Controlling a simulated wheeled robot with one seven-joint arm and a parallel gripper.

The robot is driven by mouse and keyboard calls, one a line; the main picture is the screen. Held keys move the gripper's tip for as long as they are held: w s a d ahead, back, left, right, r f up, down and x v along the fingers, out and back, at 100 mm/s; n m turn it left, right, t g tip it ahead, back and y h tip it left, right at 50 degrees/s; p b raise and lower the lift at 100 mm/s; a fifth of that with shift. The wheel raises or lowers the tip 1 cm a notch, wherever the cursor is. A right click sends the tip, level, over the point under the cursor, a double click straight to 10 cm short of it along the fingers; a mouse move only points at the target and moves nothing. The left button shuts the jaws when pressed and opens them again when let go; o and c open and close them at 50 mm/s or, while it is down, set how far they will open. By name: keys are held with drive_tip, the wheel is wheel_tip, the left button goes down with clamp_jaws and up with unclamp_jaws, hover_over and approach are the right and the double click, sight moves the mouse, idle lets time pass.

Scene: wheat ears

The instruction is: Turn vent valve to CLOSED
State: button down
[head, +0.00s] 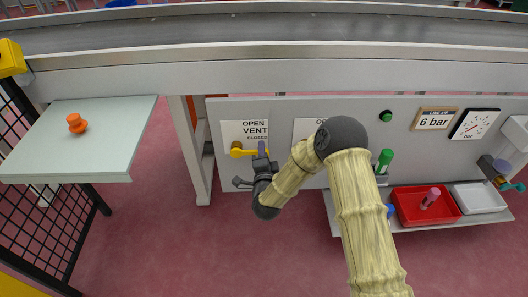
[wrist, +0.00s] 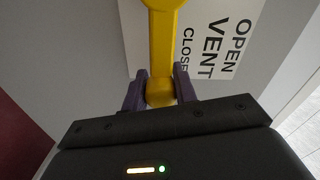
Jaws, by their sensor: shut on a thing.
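The vent valve has a yellow lever handle (head: 240,151) in front of a white sign (head: 246,132) reading OPEN, VENT and CLOSED. In the head view the handle lies sideways, its free end toward the right. In the wrist view the handle (wrist: 163,45) runs down from the top between my fingers, beside the sign (wrist: 210,40). My gripper (head: 262,150) is shut on the free end of the handle; its purple fingers (wrist: 161,93) sit on either side of it. Part of the handle is hidden behind the fingers in the head view.
A second sign (head: 305,128) is partly hidden by my arm. To the right are a green knob (head: 386,116), a gauge (head: 475,124), a green handle (head: 385,156), a red tray (head: 410,211) and a white tray (head: 480,198). An orange knob (head: 77,123) sits on the left table (head: 110,150).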

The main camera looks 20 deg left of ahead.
drive_tip(key=c, duration=1.1)
unclamp_jaws()
drive_tip(key=shift+f, duration=0.1)
drive_tip(key=p+v, duration=0.1)
drive_tip(key=v, duration=1.6)
drive_tip(key=shift+s, duration=0.2)
drive_tip(key=shift+w, duration=0.1)
drive_tip(key=shift+f, duration=0.1)
